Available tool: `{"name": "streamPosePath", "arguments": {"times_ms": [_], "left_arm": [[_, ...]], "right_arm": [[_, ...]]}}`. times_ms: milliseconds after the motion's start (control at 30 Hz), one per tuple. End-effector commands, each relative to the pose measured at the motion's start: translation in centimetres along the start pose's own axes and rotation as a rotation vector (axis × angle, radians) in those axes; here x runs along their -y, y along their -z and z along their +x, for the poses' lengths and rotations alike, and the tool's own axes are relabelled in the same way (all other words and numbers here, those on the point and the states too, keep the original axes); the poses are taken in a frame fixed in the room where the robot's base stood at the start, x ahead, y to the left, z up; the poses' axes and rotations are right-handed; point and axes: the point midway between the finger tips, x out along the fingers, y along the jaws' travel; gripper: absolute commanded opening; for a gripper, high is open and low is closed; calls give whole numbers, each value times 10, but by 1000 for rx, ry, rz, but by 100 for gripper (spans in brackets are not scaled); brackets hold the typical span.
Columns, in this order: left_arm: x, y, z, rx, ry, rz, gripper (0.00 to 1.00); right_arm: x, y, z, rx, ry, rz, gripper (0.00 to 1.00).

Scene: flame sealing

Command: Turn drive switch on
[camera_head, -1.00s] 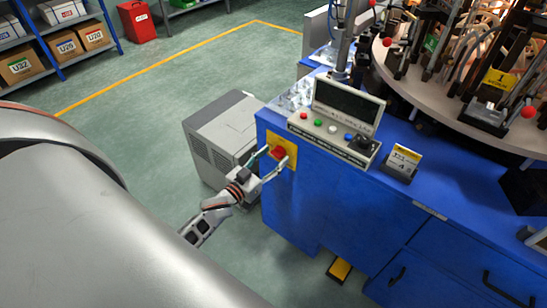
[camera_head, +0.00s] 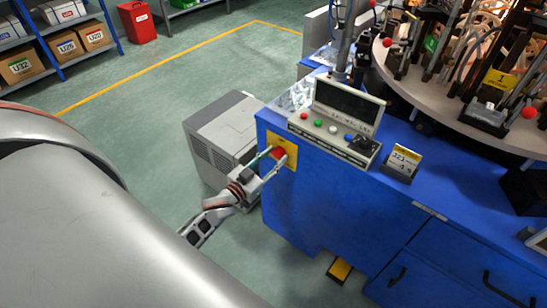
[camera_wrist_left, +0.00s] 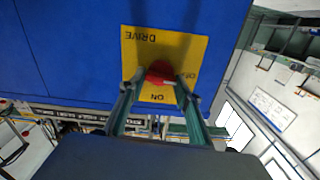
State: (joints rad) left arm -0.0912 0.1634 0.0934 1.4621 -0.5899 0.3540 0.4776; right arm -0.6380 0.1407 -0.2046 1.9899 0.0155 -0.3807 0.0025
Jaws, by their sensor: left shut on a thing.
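The drive switch is a red knob (camera_head: 278,153) on a yellow plate (camera_head: 291,160) on the end face of the blue machine cabinet (camera_head: 330,190). In the left wrist view the red knob (camera_wrist_left: 159,73) sits between my fingers, and the yellow plate (camera_wrist_left: 190,50) reads DRIVE, ON and partly OFF. My left gripper (camera_head: 271,160) is shut on the knob, one finger on each side; the left wrist view shows the same gripper (camera_wrist_left: 157,88). The fingers hide part of the knob, so its exact turn angle is hard to tell. My right gripper is not in view.
A control box (camera_head: 335,130) with a dark screen and coloured buttons stands on the cabinet top. A grey unit (camera_head: 215,135) stands on the floor beside the cabinet. A round turntable (camera_head: 450,95) with fixtures is at right. Floor at left is open.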

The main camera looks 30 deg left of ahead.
Motion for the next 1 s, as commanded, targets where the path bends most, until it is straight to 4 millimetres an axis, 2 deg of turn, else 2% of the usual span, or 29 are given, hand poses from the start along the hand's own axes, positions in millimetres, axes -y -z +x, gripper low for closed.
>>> {"name": "streamPosePath", "arguments": {"times_ms": [600,1000], "left_arm": [[-3,-2,0,1,0,541,12],[-4,-4,-1,1,-1,921,12]], "right_arm": [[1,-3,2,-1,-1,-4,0],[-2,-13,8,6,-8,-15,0]]}}
